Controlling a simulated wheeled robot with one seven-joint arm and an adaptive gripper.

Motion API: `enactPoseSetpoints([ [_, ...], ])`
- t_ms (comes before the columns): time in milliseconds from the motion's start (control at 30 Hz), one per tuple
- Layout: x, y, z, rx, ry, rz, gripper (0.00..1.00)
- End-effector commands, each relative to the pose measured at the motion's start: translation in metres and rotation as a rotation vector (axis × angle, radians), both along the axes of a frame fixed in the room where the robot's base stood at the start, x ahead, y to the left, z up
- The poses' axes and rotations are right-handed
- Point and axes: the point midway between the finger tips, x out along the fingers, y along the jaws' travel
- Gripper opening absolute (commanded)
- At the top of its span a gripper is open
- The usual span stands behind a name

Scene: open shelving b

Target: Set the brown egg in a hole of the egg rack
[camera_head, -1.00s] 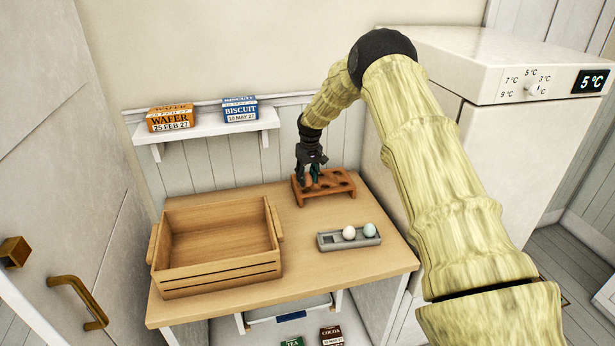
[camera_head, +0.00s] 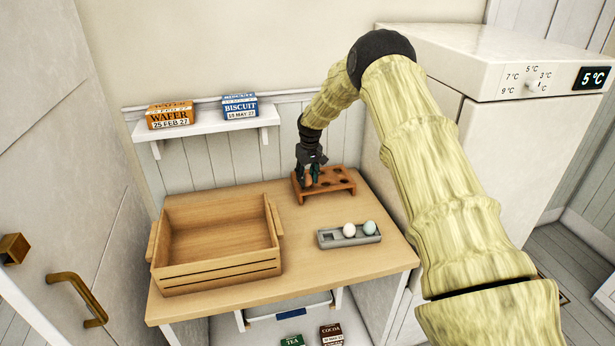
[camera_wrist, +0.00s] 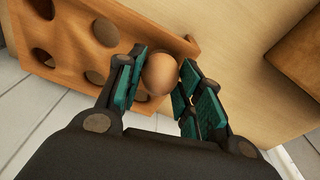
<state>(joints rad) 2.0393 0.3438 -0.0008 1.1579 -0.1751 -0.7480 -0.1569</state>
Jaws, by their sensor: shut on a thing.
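The brown egg (camera_wrist: 160,73) is between the green-padded fingers of my gripper (camera_wrist: 162,82), which is shut on it. The egg rack (camera_wrist: 60,53) is a reddish-brown wooden block with several round holes, just beyond the egg in the wrist view. In the head view my gripper (camera_head: 311,178) is at the left end of the rack (camera_head: 338,187), with the egg (camera_head: 309,181) low between its fingers. The egg overlaps the rack's near end in the wrist view. I cannot tell whether it touches the rack or sits over a hole.
A grey tray (camera_head: 327,241) with a white egg (camera_head: 349,230) and a pale blue egg (camera_head: 369,228) lies in front of the rack. A wooden crate (camera_head: 222,272) fills the table's left side. A wall shelf (camera_head: 200,128) holds two boxes. Bare tabletop (camera_head: 300,262) lies between crate and tray.

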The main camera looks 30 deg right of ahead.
Motion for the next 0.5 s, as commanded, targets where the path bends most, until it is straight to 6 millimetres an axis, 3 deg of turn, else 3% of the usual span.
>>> enactPoseSetpoints([
  [500,0.0001,0.0001,-0.0061,0.0,0.0,0.0,0.28],
])
